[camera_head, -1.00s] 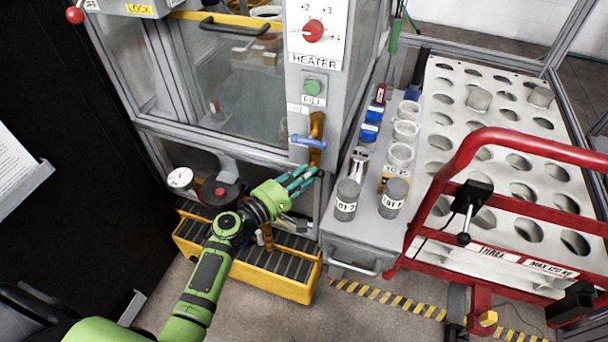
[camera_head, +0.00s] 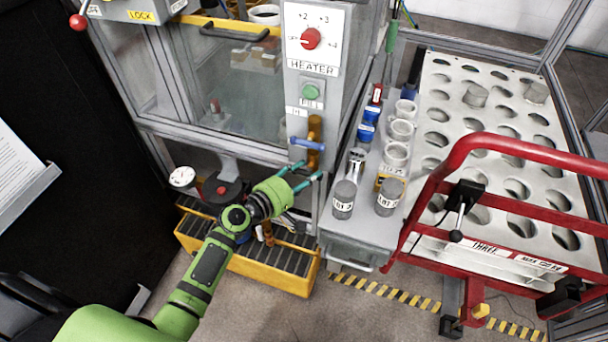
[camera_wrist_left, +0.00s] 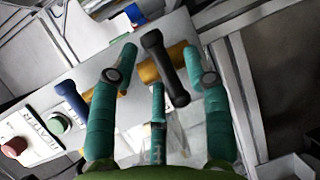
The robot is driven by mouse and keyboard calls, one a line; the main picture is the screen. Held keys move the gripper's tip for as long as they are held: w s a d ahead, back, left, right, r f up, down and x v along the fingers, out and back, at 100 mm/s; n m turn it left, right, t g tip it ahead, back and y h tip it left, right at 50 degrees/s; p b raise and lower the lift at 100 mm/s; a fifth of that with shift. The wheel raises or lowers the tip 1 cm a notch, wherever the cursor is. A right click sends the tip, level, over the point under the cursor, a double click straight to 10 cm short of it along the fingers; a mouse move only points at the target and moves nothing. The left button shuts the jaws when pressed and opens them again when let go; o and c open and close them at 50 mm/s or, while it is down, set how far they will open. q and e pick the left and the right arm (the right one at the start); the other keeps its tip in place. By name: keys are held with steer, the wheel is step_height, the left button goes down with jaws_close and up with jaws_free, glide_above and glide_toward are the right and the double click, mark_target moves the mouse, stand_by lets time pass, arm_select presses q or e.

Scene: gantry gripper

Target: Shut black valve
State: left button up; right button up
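The black valve handle (camera_wrist_left: 165,68) shows in the left wrist view as a bar with rounded ends, mounted on a brass pipe (camera_wrist_left: 183,58). My left gripper (camera_wrist_left: 160,62) is open, its teal fingers spread on either side of the black handle and a third finger below it. I cannot tell whether any finger touches the handle. In the head view the left gripper (camera_head: 305,172) is at the panel's lower front, just below the blue valve handle (camera_head: 307,143); the black handle is not clearly visible there. The right gripper is not in view.
The blue handle also shows in the wrist view (camera_wrist_left: 72,100), close to the fingers. A yellow slatted tray (camera_head: 245,268) lies below the arm. A grey bench (camera_head: 358,232) with jars stands right of the panel. A red-railed cart (camera_head: 500,143) is further right.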

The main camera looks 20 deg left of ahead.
arm_select(q)
steer(key=shift+s+a, duration=0.1)
steer(key=shift+s, duration=0.1)
steer(key=v, duration=1.1)
steer(key=shift+s, duration=0.25)
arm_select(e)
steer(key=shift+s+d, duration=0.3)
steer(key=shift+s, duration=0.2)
arm_select(q)
steer(key=shift+r, duration=0.1)
